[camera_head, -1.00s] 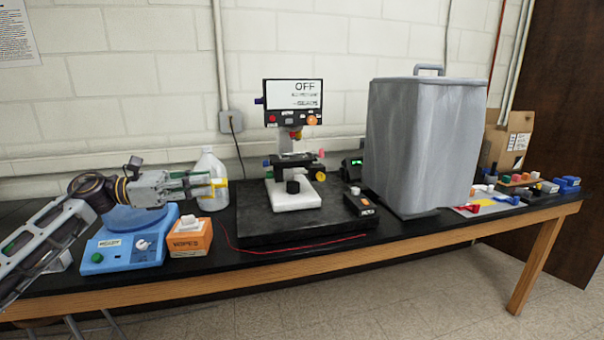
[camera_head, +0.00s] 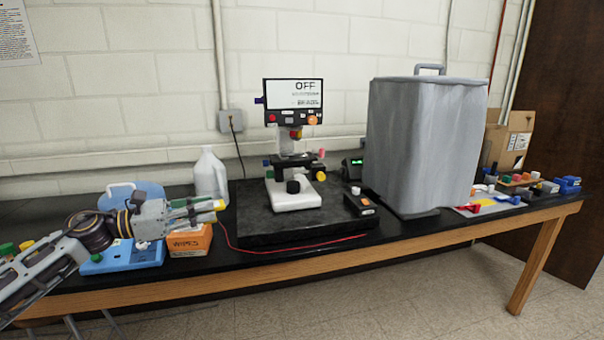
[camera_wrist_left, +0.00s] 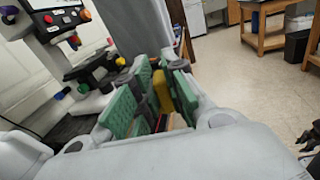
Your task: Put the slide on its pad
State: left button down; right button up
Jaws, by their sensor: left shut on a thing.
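My left gripper (camera_head: 208,206) reaches in from the left, low in front of the jug and above the wipes box. It is shut on a small yellow piece (camera_head: 220,205), which I take to be the slide's tab. In the left wrist view the yellow piece (camera_wrist_left: 162,90) stands between the green finger pads (camera_wrist_left: 122,110). The rest of the slide is hidden by the fingers. The microscope (camera_head: 292,196) stands on a dark slab, its screen reading OFF. I cannot make out which surface is the slide's pad.
The orange wipes box (camera_head: 190,241) and blue device (camera_head: 125,258) are under my left arm. A white jug (camera_head: 210,175) is close behind the gripper. A tall grey covered box (camera_head: 425,145) stands right of the microscope. Small coloured parts crowd the right end.

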pick_arm(q)
jog(key=shift+s+f+n+t+y, duration=0.2)
jog(key=shift+f+t, duration=0.1)
jog(key=shift+f, duration=0.4)
jog(key=shift+s+f+n+t+y, duration=0.1)
jog(key=shift+s+f+n+t, duration=0.15)
jog(key=shift+f, duration=0.45)
jog(key=s+f+n+t+y, duration=0.2)
jog(key=f+n+t+y, duration=0.1)
jog(key=f, duration=0.8)
jog(key=s+d+f+n+t+y, duration=0.1)
jog(key=s+f+n+t+y, duration=0.2)
jog(key=f, duration=0.8)
jog(key=s+f+n+t+y, duration=0.3)
jog(key=f+n+y, duration=0.3)
jog(key=f+y, duration=0.3)
notch_tip(320, 180, down, 3)
jog(key=shift+s+d+f+y, duration=0.1)
jog(key=shift+s+d+y, duration=0.15)
jog(key=shift+d+y, duration=0.05)
pick_arm(e)
jog(key=shift+s+d, duration=0.1)
